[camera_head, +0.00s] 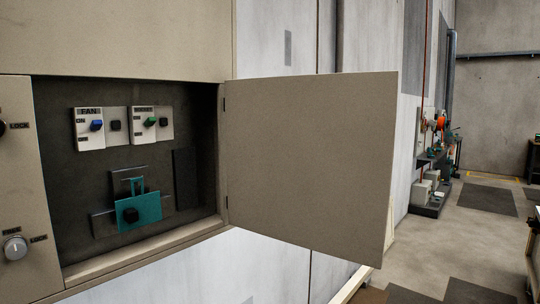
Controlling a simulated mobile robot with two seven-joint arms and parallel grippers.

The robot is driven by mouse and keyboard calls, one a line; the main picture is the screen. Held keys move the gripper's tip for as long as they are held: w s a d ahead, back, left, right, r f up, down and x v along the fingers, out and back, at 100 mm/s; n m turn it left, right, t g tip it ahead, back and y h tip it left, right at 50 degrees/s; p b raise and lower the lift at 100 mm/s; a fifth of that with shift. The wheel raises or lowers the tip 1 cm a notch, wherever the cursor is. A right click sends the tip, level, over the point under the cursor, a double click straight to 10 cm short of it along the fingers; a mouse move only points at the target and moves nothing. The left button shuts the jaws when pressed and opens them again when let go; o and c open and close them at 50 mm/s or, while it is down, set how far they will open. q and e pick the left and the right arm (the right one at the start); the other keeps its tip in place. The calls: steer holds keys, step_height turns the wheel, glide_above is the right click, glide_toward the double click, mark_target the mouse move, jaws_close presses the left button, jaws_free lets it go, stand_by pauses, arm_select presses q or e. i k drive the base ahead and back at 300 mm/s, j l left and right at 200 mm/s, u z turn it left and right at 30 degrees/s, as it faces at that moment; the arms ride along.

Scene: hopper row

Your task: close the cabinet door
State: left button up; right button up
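The cabinet door (310,165) is a flat beige panel. It stands wide open, swung out to the right on hinges along the right edge of the cabinet opening. The cabinet (130,35) is beige, and its dark interior (55,150) is exposed. Neither of my grippers is in view.
A panel left of the opening carries a silver knob (15,248) and a dark lock knob at the picture's edge. Pale wall panels stand behind the door. Grey floor (440,250) with dark patches lies at the right, with equipment (432,170) farther back.

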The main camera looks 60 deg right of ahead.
mark_target(309, 158)
steer(key=k+l, duration=0.1)
steer(key=l, duration=0.5)
steer(key=k+l, duration=0.1)
steer(key=l, duration=1.1)
steer(key=k+l, duration=0.15)
steer(key=l, duration=0.45)
steer(key=k+l, duration=0.1)
steer(key=l, duration=0.5)
steer(key=k+l, duration=0.1)
steer(key=l, duration=0.5)
